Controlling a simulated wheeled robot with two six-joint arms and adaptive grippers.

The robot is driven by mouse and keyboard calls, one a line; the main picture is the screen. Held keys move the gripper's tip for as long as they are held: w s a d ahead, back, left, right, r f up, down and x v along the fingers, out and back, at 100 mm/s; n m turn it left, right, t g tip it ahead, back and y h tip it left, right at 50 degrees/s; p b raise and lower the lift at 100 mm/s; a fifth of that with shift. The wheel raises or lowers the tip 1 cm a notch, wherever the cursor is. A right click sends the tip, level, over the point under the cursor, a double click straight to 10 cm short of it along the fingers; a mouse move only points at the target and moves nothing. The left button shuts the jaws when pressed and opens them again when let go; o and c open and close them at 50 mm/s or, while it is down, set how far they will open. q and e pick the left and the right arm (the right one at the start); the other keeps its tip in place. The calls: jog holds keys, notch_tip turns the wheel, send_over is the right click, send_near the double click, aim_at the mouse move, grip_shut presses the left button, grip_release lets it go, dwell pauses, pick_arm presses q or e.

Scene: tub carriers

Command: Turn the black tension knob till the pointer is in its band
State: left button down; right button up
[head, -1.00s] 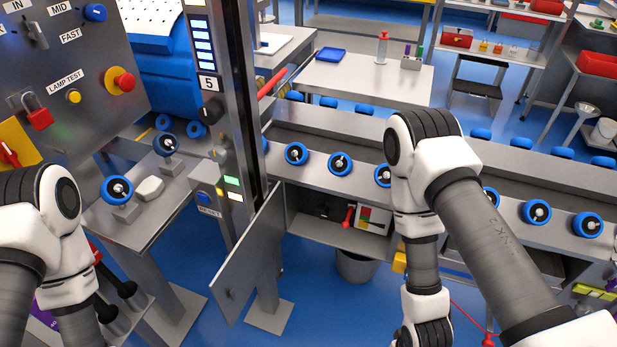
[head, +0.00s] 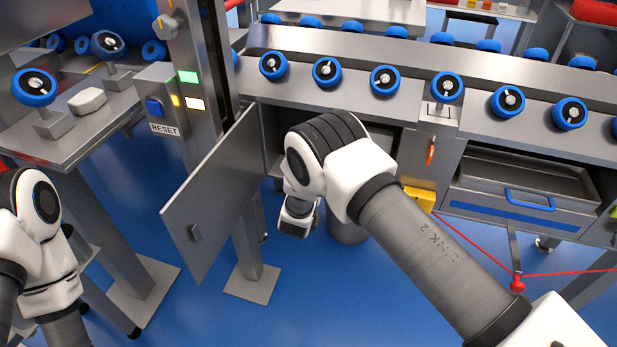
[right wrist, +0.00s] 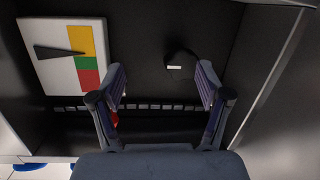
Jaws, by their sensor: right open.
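In the right wrist view the black tension knob (right wrist: 182,64), with a small white mark, sits on the dark back wall of the open cabinet. My right gripper (right wrist: 162,86) is open and empty in front of it, the knob lying beyond the gap between the fingers, nearer the right finger. The gauge plate (right wrist: 52,75) is at upper left, with yellow, green and red bands. Its dark pointer (right wrist: 60,52) has its tip on the yellow, close to the green edge. In the head view my right arm hides the gripper and knob. My left gripper is out of view.
The cabinet door (head: 210,195) stands open left of my right arm. A slotted strip (right wrist: 155,107) and a partly hidden red part (right wrist: 115,119) lie below the knob. The conveyor (head: 350,97) with blue rollers runs above the cabinet. A drawer (head: 520,185) is at right.

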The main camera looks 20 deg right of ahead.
jog(key=w+b, duration=0.1)
jog(key=w, duration=0.2)
jog(key=w+r+m+h+b, duration=0.1)
jog(key=w+b, duration=0.1)
jog(key=w, duration=0.1)
jog(key=w+d+m+t+h+b, duration=0.1)
jog(key=w, duration=0.2)
jog(key=shift+w+d+r+b, duration=0.1)
jog(key=shift+w+r+b, duration=0.1)
jog(key=shift+b, duration=0.2)
jog(key=shift+w+d+r, duration=0.1)
jog(key=shift+w+d, duration=0.1)
jog(key=shift+w, duration=0.1)
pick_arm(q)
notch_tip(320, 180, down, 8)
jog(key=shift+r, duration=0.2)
pick_arm(e)
jog(key=c, duration=1.2)
